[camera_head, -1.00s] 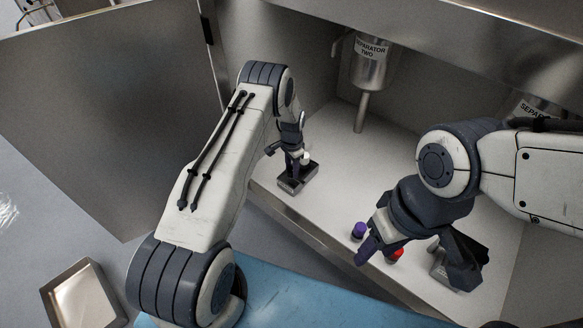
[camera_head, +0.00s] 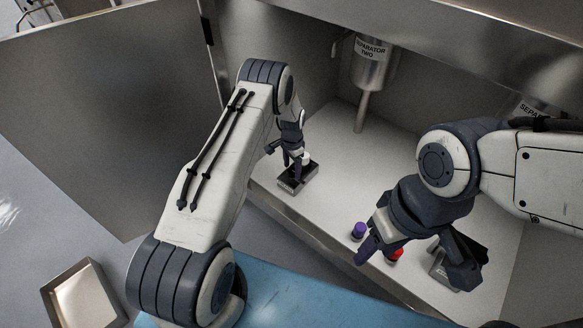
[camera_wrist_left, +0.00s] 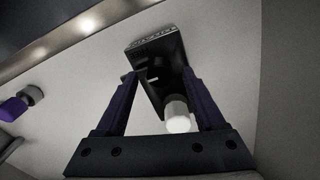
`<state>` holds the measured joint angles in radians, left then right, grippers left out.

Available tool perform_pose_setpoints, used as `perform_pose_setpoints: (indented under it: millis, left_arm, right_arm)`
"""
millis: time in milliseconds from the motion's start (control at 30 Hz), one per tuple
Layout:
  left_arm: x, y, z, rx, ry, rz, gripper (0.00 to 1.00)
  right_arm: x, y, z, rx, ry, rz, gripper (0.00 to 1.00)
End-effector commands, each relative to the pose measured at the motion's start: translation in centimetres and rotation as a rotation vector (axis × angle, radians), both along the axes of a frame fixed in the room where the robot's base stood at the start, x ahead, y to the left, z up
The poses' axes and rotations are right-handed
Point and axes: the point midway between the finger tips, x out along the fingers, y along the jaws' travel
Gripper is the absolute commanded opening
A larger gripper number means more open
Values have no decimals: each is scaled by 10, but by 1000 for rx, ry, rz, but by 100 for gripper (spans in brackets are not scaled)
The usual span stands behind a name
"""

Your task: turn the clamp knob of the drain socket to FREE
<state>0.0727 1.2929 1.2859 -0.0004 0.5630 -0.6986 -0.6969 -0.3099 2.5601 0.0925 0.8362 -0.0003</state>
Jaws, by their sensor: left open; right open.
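A dark block with a pale lettered front edge, which looks like the drain socket (camera_head: 291,187), sits on the cabinet floor near its front edge. It also shows in the left wrist view (camera_wrist_left: 154,52), with a white cylinder (camera_wrist_left: 177,116) at its near end and a small pale mark on top. My left gripper (camera_head: 292,162) is over this block, pointing down. In the left wrist view its open fingers (camera_wrist_left: 158,78) lie either side of the block; contact is unclear. My right gripper (camera_head: 415,268) is open, near the front right.
An empty metal tray (camera_head: 85,295) lies lower left.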

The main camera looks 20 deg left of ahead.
Motion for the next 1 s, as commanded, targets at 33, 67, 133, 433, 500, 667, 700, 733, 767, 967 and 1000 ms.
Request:
perform_pose_setpoints:
  millis: [33,67,133,433,500,667,700,733,767,967,1000]
  left_arm:
    - [1,0,11,0,-3,0,71]
    - [1,0,17,0,-4,0,71]
    - [1,0,31,0,-3,0,71]
    - [1,0,85,0,-3,0,71]
    - [1,0,92,0,-3,0,71]
    - [1,1,98,0,-1,0,71]
    - [1,1,98,0,-1,0,71]
    - [1,1,98,0,-1,0,71]
    - [1,1,98,0,-1,0,71]
    - [1,1,98,0,-1,0,71]
    - [1,1,98,0,-1,0,71]
  right_arm:
    - [0,0,6,0,0,0,50]
    - [0,0,8,0,0,0,50]
    - [0,0,14,0,0,0,50]
    - [0,0,31,0,0,0,50]
    - [0,0,33,0,0,0,50]
    - [0,0,34,0,0,0,50]
    - [0,0,34,0,0,0,50]
    - [0,0,33,0,0,0,50]
    - [0,0,33,0,0,0,50]
    - [0,0,33,0,0,0,50]
    - [0,0,33,0,0,0,50]
